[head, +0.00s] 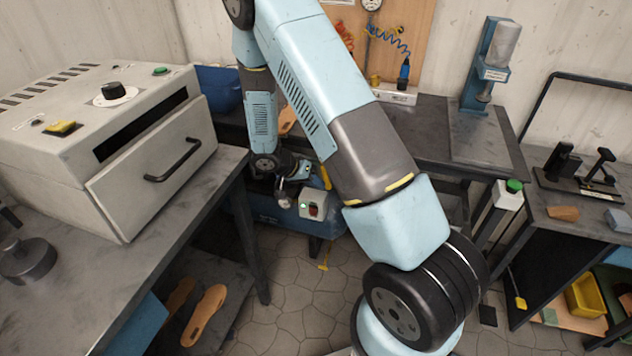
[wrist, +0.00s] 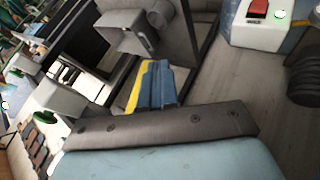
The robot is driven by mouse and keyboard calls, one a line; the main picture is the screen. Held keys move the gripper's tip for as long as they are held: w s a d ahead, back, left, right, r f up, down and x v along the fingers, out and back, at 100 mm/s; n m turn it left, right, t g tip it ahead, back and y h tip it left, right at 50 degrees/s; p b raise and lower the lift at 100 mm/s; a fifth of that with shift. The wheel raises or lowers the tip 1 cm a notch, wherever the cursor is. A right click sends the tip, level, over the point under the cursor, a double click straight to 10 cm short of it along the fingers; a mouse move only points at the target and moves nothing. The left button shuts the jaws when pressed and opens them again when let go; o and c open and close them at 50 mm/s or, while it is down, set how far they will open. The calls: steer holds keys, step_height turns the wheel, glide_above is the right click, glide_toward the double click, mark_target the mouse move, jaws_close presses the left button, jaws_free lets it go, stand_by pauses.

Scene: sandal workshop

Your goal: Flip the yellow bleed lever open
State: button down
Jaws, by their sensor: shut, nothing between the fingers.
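A small yellow lever (head: 323,266) hangs low under the blue compressor tank (head: 270,222), close above the floor; how far it is turned is too small to tell. It does not show in the wrist view. My gripper (head: 325,180) is above the tank, behind the white switch box, apart from the lever and well above it. In the wrist view its blue and yellow fingers (wrist: 157,70) are together with nothing between them. My forearm crosses the middle of the head view and hides part of the bench behind.
The switch box (head: 312,205) with a red switch stands close to my gripper. A grey oven (head: 150,165) is on the left bench. The back bench (head: 440,135) overhangs the tank area. Tiled floor (head: 285,325) before the tank is clear.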

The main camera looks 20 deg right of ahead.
mark_target(328, 185)
steer(key=shift+s+d+f+g+h, duration=0.1)
steer(key=shift+s+d+g+h, duration=0.2)
steer(key=shift+s+d+h, duration=0.45)
steer(key=shift+s+d, duration=0.15)
steer(key=shift+d, duration=0.35)
steer(key=shift+s+d, duration=0.1)
steer(key=shift+d, duration=0.05)
steer(key=shift+n+h, duration=0.25)
steer(key=shift+n, duration=0.05)
steer(key=shift+s+d+r+g, duration=0.15)
steer(key=shift+d+r+g, duration=0.05)
steer(key=shift+g, duration=0.2)
steer(key=shift+s+d+r, duration=0.15)
steer(key=shift+d, duration=0.1)
steer(key=shift+s+d+r+h, duration=0.15)
steer(key=shift+s+d+h, duration=0.05)
steer(key=shift+h, duration=0.6)
steer(key=shift+s+d+r, duration=0.25)
steer(key=shift+d+r, duration=0.15)
steer(key=shift+r, duration=0.1)
stand_by(1.1)
